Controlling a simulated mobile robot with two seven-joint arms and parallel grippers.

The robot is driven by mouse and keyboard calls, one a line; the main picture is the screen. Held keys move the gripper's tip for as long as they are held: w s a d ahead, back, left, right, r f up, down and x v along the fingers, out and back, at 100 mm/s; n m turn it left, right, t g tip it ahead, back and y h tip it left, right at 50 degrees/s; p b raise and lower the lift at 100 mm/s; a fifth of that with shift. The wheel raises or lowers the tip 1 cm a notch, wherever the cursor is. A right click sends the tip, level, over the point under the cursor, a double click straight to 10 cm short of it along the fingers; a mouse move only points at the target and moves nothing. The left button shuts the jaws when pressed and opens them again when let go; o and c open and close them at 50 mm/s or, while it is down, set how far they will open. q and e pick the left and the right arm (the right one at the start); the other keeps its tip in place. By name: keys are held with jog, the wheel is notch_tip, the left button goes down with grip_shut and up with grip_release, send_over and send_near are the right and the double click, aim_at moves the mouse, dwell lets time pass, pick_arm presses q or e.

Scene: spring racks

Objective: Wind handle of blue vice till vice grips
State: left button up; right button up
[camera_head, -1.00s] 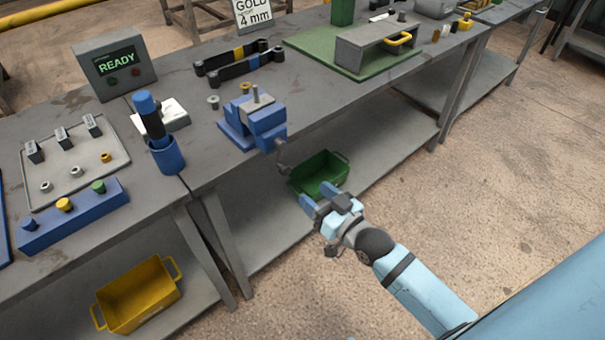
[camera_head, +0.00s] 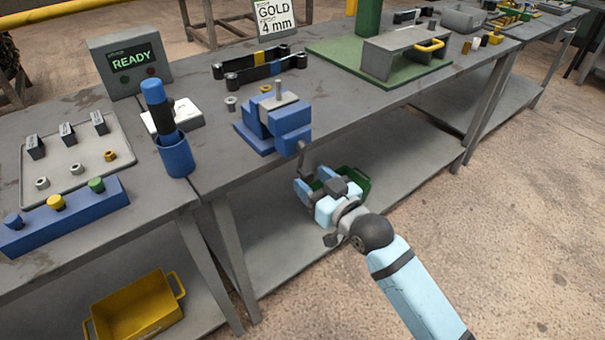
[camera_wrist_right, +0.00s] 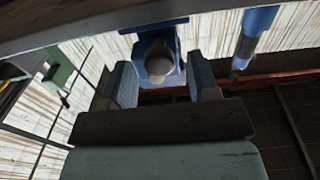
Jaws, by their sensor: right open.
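The blue vice (camera_head: 285,120) stands at the front edge of the grey workbench. A threaded pin or stud stands upright at its jaws. Its dark handle (camera_head: 301,152) hangs at the front, below the bench top. My right gripper (camera_head: 314,182) is open just below and in front of the handle, apart from it as far as I can tell. In the right wrist view, the vice's round grey screw end (camera_wrist_right: 160,62) and blue body appear between the two open blue-padded fingers (camera_wrist_right: 161,88). My left gripper is not in view.
A blue cup (camera_head: 176,158) with a blue-and-black tool stands left of the vice. A green crate (camera_head: 358,184) sits on the lower shelf behind my gripper. A yellow crate (camera_head: 140,312) is lower left. Floor at right is clear.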

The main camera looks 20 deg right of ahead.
aim_at(308, 177)
jog(key=x, duration=0.2)
jog(key=shift+w+a, duration=0.1)
jog(key=shift+w, duration=0.25)
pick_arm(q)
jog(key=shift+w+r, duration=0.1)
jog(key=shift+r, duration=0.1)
pick_arm(e)
jog(key=shift+w+a, duration=0.25)
jog(key=shift+w, duration=0.3)
